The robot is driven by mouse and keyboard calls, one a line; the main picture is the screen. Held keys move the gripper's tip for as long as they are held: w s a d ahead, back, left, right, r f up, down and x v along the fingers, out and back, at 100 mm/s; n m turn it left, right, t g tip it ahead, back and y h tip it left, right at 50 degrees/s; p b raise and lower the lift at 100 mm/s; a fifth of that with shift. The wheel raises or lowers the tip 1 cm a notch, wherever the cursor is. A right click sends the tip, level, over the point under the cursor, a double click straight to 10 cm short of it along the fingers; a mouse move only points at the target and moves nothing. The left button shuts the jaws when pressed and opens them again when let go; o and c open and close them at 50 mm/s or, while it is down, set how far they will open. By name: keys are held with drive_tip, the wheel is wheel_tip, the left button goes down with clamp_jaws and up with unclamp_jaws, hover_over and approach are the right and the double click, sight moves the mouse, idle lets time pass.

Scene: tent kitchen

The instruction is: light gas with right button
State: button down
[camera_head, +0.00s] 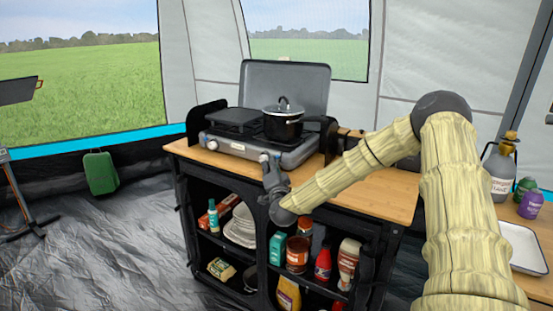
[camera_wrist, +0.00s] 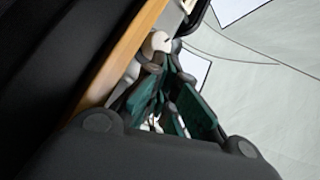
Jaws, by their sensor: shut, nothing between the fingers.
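The grey two-burner gas stove (camera_head: 230,148) stands on the wooden top of the black cabinet with its lid raised. Its left knob (camera_head: 212,145) shows clear on the front panel. The right knob (camera_head: 264,157) is at the tip of my gripper (camera_head: 268,164) in the head view. My gripper reaches up to the stove's front from below. In the wrist view, my shut fingers (camera_wrist: 165,78) are close to a pale round knob (camera_wrist: 158,42). I cannot tell whether they touch it. No flame is visible.
A black pot with a lid (camera_head: 284,125) stands on the right burner. The wooden counter (camera_head: 385,190) is bare to the right of the stove. Shelves below hold plates (camera_head: 241,228), bottles and cans. A side table with a grey bottle (camera_head: 499,172) and a tray (camera_head: 522,247) is at right.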

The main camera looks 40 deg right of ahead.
drive_tip(key=shift+s+a+f, duration=0.2)
drive_tip(key=shift+a+f, duration=0.5)
drive_tip(key=shift+a, duration=0.05)
drive_tip(key=shift+s+a+r, duration=0.2)
drive_tip(key=shift+s+a, duration=0.1)
drive_tip(key=shift+a, duration=0.45)
drive_tip(key=shift+s+a+r, duration=0.2)
drive_tip(key=shift+s+a, duration=0.1)
drive_tip(key=shift+a, duration=0.45)
